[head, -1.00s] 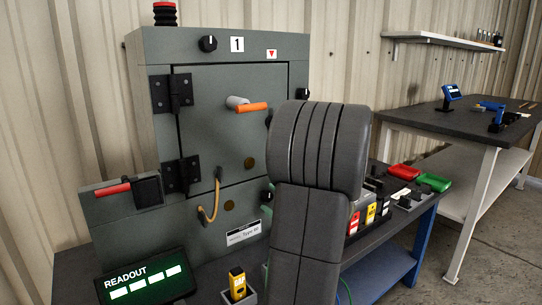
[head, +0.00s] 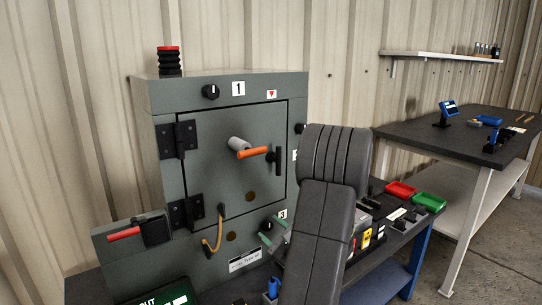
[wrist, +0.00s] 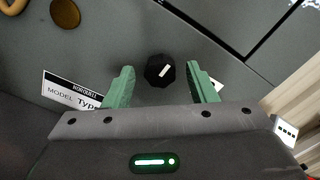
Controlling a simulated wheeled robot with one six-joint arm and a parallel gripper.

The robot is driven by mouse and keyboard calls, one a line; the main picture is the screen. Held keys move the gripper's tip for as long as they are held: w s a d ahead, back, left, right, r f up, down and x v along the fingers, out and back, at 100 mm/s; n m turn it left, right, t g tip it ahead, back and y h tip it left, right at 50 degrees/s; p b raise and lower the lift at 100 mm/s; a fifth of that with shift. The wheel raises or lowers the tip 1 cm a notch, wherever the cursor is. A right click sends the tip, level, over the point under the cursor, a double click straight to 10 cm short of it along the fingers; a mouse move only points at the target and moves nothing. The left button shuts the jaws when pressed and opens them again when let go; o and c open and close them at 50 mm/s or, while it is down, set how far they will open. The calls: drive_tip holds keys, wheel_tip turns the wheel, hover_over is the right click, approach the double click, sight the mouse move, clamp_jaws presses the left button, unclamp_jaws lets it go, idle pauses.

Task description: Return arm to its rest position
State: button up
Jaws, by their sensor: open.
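My gripper (wrist: 162,80) is open, its two green fingers spread apart in the wrist view. A black knob (wrist: 160,70) on the grey enclosure shows between the fingertips; I cannot tell how far it is from them. In the head view my gripper (head: 272,233) is beside the lower right of the enclosure (head: 225,88), near the mark 3, partly hidden by my dark arm. The enclosure door (head: 205,165) looks shut, and its orange-tipped handle (head: 252,152) lies roughly level.
A red-handled switch (head: 125,234) and a readout (head: 168,298) are at the lower left. Red (head: 400,190) and green (head: 429,202) trays sit on the bench right of my arm. A side table (head: 400,130) stands further right.

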drive_tip(key=shift+r+m+p, duration=0.15)
drive_tip(key=shift+m+p, duration=0.8)
drive_tip(key=shift+p, duration=0.55)
drive_tip(key=shift+r+m+p, duration=0.1)
drive_tip(key=shift+m+p, duration=0.85)
drive_tip(key=shift+p, duration=0.55)
drive_tip(key=shift+f+m+p, duration=0.1)
drive_tip(key=shift+m+p, duration=0.7)
drive_tip(key=shift+p, duration=0.25)
drive_tip(key=shift+f, duration=0.1)
drive_tip(key=shift+a, duration=0.1)
